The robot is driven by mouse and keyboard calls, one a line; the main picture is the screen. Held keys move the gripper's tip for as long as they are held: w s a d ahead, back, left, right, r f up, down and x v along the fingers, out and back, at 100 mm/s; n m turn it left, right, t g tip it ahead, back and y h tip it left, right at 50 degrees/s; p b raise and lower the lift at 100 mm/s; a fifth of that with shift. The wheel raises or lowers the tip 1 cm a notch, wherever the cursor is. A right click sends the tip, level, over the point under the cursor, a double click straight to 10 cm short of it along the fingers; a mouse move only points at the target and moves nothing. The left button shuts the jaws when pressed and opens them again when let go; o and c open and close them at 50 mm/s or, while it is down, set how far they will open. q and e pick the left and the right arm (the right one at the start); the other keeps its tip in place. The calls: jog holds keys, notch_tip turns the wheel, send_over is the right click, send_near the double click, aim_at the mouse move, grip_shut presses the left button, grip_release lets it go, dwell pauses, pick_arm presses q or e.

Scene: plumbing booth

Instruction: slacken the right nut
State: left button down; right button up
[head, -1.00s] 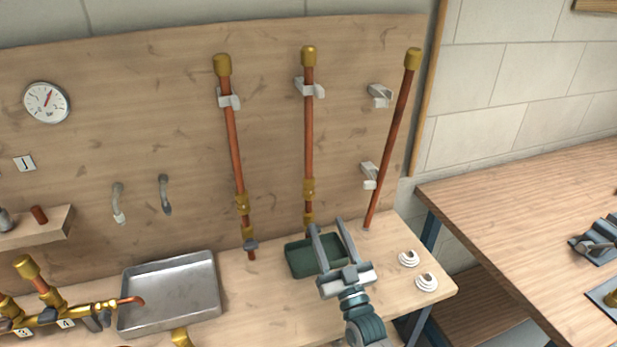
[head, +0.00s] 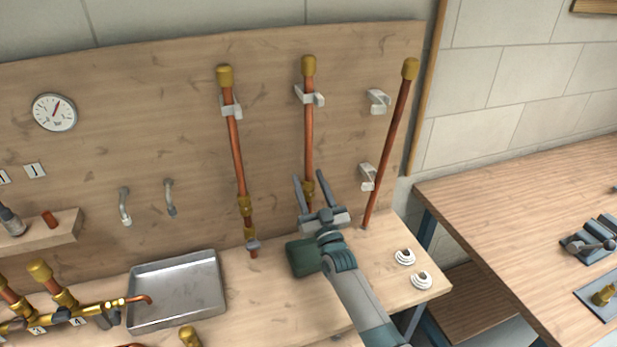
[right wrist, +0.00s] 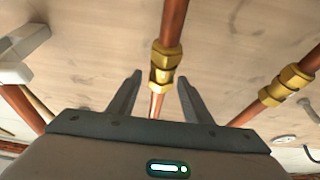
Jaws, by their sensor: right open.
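The middle copper pipe (head: 309,140) stands upright against the board, with a brass fitting and nuts (head: 308,188) low on it. My right gripper (head: 309,176) is open, its fingers pointing up towards the board on either side of this fitting. In the right wrist view the brass nuts (right wrist: 164,66) show just beyond and between the open fingertips (right wrist: 157,78); contact cannot be told. The lower part of the pipe is hidden behind my gripper in the head view. The left pipe (head: 236,150) carries similar brass nuts (head: 245,206). My left gripper is not in view.
A loose copper pipe (head: 390,145) leans at the right beside two empty clips (head: 378,101). A metal tray (head: 176,290) stands left. White rings (head: 404,257) lie at the bench's right end.

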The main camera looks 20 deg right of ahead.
jog(key=shift+w+r, duration=0.15)
jog(key=shift+w, duration=0.2)
jog(key=c, duration=1.1)
jog(key=shift+o, duration=0.2)
